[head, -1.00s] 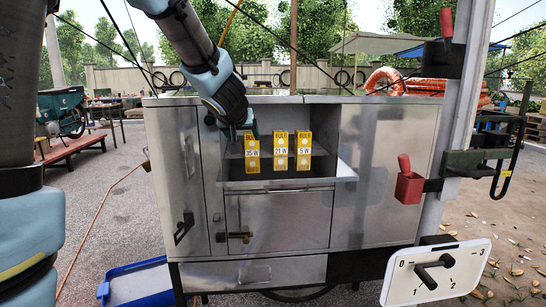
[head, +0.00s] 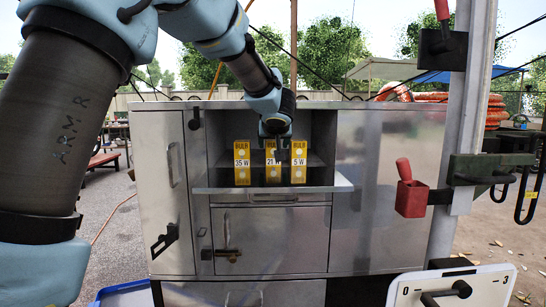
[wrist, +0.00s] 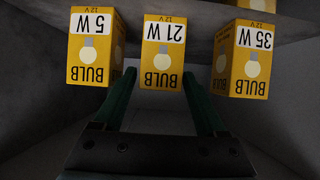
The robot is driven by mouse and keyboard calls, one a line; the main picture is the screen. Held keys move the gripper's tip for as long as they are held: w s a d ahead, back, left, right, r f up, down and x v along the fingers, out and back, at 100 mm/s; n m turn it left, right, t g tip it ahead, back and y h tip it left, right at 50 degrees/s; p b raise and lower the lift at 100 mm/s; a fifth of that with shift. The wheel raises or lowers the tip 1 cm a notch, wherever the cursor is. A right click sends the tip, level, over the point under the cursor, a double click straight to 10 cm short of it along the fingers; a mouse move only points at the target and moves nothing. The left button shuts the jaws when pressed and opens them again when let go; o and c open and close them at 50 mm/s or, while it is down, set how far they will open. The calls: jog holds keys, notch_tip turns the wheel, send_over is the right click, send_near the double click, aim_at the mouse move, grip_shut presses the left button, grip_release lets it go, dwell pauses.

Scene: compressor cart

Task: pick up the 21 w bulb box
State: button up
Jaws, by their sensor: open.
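The 21 W bulb box (head: 272,172) is yellow with a white label and stands upright in the open compartment of the metal cart. In the head view it is the middle box, its top partly hidden by my gripper (head: 275,136). In the wrist view the 21 W box (wrist: 162,52) appears upside down. My gripper, with its dark green fingers (wrist: 161,95), is open and empty, and the 21 W box lies ahead between the lines of its fingers. I cannot tell the exact gap between them.
The 35 W box (head: 242,164) stands left and the 5 W box (head: 299,164) right of it, with narrow gaps. The compartment has a front ledge (head: 215,190), side walls and a shelf behind. A red holder (head: 411,197) is on the right post.

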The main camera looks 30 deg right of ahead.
aim_at(273, 150)
jog(key=b+x, duration=0.1)
jog(key=x, duration=0.4)
jog(key=shift+f, duration=0.25)
jog(key=shift+a, duration=0.1)
jog(key=c, duration=1.1)
jog(key=shift+c, duration=0.2)
